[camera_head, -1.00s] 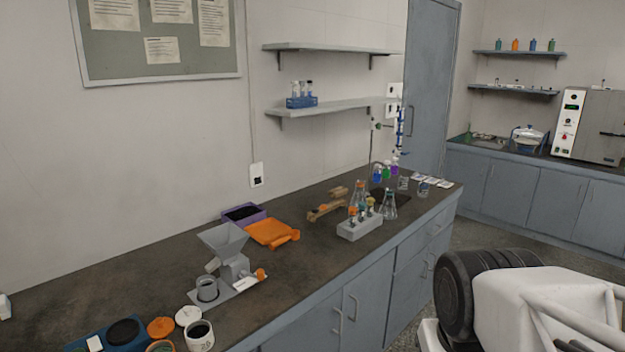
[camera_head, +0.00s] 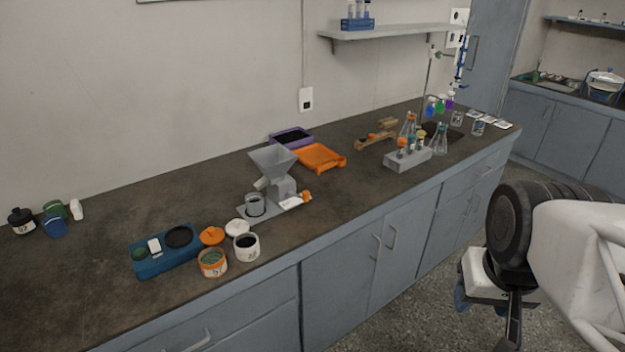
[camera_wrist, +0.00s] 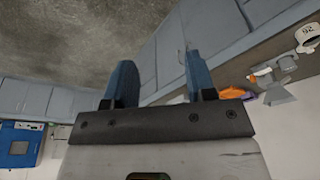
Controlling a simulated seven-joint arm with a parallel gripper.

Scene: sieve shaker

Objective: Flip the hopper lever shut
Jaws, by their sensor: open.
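The grey hopper (camera_head: 274,160) stands on the bench on a grey base, with a small grey cup (camera_head: 255,205) under its spout. A white lever-like piece with an orange end (camera_head: 300,199) sticks out at the right of the base; its exact position is too small to tell. The hopper also shows small at the right of the wrist view (camera_wrist: 275,94). My gripper (camera_wrist: 163,80) is open and empty in the wrist view, its two blue fingers apart. It hangs away from the bench, far from the hopper.
An orange tray (camera_head: 320,157) and a purple tray (camera_head: 291,137) lie behind the hopper. Jars and a blue scale (camera_head: 163,252) stand at the front left. A grey rack (camera_head: 408,160) with bottles and flasks stands to the right. The bench's left middle is clear.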

